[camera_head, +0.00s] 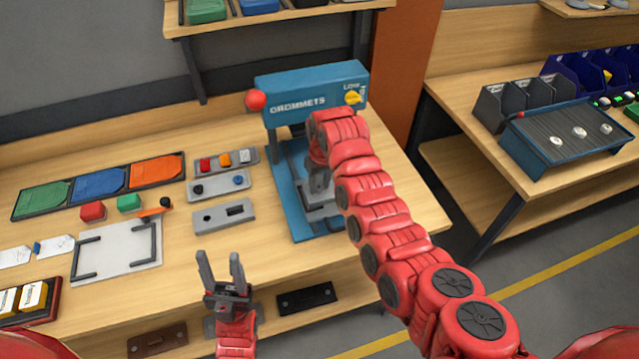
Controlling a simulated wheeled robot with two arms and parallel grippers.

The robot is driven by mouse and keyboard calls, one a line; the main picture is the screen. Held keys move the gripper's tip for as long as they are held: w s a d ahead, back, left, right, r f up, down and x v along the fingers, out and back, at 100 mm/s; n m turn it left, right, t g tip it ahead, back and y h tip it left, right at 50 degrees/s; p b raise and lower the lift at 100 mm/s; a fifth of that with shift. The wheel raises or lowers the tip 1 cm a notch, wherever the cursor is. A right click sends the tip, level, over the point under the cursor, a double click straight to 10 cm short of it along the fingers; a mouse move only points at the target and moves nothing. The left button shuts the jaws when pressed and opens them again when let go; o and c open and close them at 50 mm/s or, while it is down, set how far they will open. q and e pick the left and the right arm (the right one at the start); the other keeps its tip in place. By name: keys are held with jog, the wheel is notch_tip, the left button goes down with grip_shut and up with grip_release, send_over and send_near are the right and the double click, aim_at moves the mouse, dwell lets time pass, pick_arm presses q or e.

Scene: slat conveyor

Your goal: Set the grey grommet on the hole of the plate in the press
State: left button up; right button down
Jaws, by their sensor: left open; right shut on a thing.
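The blue press (312,88), lettered "GROMMETS", stands at the back right of the bench, with a red ball knob at its left and a yellow dial. A grey plate (328,225) shows partly on its base; my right arm covers the rest, and I cannot see its hole. My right gripper (320,192) points down inside the press, over the plate. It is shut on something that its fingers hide. The grey grommet cannot be made out. My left gripper (222,262) is open and empty, fingers up, in front of the bench edge.
Coloured trays (98,187) and a white framed board (117,251) are further left. A slat conveyor (568,136) stands right.

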jog(key=shift+c, duration=2.2)
grip_release()
jog(key=shift+r, duration=0.25)
jog(key=r+b, duration=0.1)
jog(key=r, duration=0.1)
jog(key=r+b, duration=0.1)
jog(key=r, duration=0.1)
jog(key=shift+s+d+r+b, duration=0.15)
jog(key=shift+d+r+b, duration=0.05)
jog(key=shift+r+b, duration=0.2)
notch_tip(320, 180, up, 3)
jog(key=p, duration=0.2)
notch_tip(320, 180, up, 9)
jog(key=b, duration=0.1)
send_over(321, 189)
jog(key=s, duration=0.1)
jog(key=shift+s+d, duration=0.25)
jog(key=shift+d, duration=0.1)
jog(key=shift+f, duration=0.15)
